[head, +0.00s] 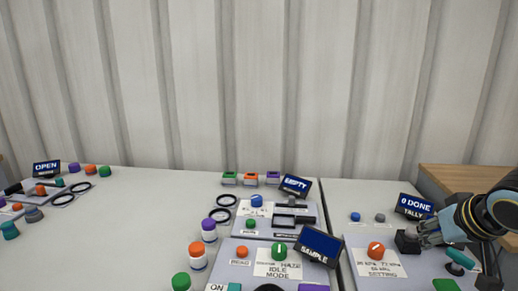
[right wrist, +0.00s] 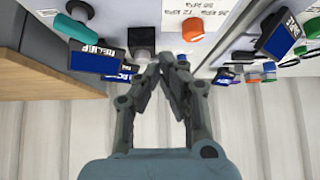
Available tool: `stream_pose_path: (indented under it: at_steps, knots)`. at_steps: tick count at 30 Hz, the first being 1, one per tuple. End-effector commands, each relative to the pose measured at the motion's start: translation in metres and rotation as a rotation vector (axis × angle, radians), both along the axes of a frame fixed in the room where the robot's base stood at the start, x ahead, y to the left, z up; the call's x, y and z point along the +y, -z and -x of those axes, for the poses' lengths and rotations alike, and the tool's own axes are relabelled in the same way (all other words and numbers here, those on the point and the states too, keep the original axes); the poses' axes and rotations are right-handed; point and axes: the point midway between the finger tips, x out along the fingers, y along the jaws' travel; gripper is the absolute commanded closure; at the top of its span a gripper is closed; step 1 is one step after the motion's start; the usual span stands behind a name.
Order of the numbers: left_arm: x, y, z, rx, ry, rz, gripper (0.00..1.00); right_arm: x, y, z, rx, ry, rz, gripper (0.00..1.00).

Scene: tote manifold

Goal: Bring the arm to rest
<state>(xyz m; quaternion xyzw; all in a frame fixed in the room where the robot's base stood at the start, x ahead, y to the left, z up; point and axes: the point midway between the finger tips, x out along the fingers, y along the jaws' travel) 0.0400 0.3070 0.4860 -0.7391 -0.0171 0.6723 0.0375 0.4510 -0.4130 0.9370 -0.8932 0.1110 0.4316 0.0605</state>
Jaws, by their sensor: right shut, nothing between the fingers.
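My right arm comes in from the right edge in the head view. Its gripper (head: 428,236) is shut and empty over the right panel, close to a black block (head: 407,241). In the right wrist view the fingers (right wrist: 162,66) meet at their tips, with nothing between them. The black block (right wrist: 142,38) shows just beyond the tips; I see no clear contact. My left arm and gripper are not in view.
The right panel has an orange knob (head: 376,250), a "0 DONE TALLY" display (head: 415,206) and a teal-handled lever (head: 460,258). A "SAMPLE" display (head: 320,246) stands on the middle panel. Capped bottles (head: 197,256) stand left of it. The table between left and middle groups is clear.

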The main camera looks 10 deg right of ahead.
Motion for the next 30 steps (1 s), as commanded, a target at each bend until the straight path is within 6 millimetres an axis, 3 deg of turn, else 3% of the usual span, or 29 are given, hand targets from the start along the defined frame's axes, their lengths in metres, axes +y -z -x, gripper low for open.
stream_pose_path:
  at_steps: [8, 15, 22, 30]
  knots:
    - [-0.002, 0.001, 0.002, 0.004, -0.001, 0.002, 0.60, 0.043, 0.024, 0.045, 0.086, -0.084, 0.022, 1.00]
    - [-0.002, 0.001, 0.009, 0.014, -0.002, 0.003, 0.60, 0.084, 0.038, 0.099, 0.178, -0.170, 0.045, 1.00]
    - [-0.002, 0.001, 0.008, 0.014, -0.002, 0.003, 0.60, 0.117, 0.040, 0.154, 0.269, -0.241, 0.061, 1.00]
    - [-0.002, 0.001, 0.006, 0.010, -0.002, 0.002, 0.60, 0.144, 0.029, 0.219, 0.380, -0.298, 0.069, 1.00]
